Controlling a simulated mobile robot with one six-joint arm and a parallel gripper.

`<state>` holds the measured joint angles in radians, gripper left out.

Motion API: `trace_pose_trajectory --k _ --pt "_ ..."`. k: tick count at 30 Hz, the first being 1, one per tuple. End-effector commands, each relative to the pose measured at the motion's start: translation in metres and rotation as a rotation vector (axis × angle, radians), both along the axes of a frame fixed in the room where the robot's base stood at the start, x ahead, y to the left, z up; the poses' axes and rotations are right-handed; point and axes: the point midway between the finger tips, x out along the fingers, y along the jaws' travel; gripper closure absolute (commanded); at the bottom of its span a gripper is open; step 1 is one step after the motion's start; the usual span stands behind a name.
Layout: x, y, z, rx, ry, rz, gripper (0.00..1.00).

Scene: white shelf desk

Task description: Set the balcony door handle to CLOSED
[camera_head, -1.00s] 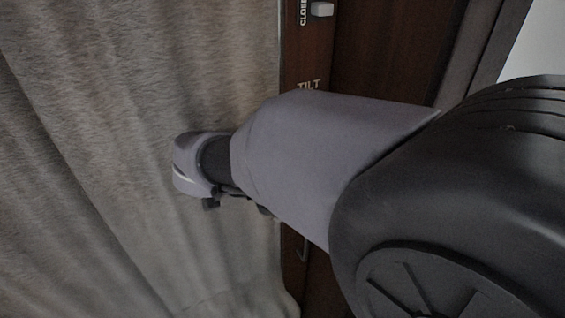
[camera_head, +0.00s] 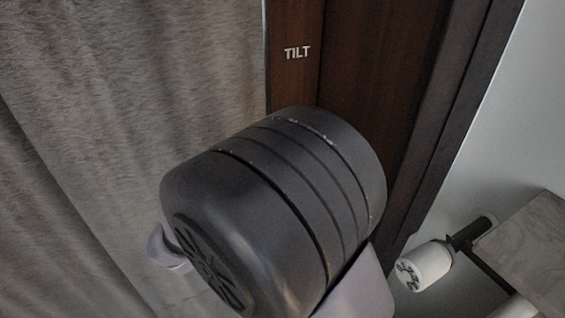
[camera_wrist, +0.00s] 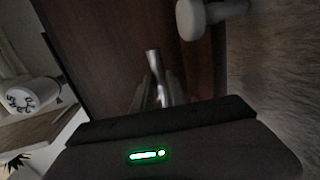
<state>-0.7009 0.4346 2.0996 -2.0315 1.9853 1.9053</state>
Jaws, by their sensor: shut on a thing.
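In the wrist view, my gripper (camera_wrist: 150,97) is shut on a slim metal handle (camera_wrist: 153,60) in front of the dark brown door (camera_wrist: 105,55). The handle's end sticks out beyond the fingertips, and the rest of it is hidden between the fingers. In the head view, the door frame (camera_head: 293,85) carries a white TILT label (camera_head: 297,52). My arm covers the area below that label, so handle and gripper are hidden there. No CLOSED label shows now.
A grey curtain (camera_head: 130,100) hangs left of the door frame. At lower right, a white cylindrical object (camera_head: 430,264) with a dark pattern is beside a wooden shelf (camera_head: 530,250). A pale rounded knob (camera_wrist: 195,18) is near the handle in the wrist view.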

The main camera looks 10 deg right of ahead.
Motion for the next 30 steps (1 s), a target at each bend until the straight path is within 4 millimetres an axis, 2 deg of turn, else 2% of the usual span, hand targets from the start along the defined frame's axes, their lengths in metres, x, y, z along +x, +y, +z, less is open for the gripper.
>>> trace_pose_trajectory --k 9,22,23,25,30 --pt "0.0022 -0.005 -0.0009 -0.066 -0.023 0.0 1.0" --pt "0.0021 -0.0056 -0.0007 -0.071 -0.026 0.0 1.0" --pt "0.0021 -0.0056 -0.0007 -0.071 -0.026 -0.001 0.77" --pt "0.0021 -0.0056 -0.0009 -0.071 -0.025 -0.001 0.63" --pt "0.002 -0.0056 -0.0013 -0.071 -0.025 -0.001 0.61"
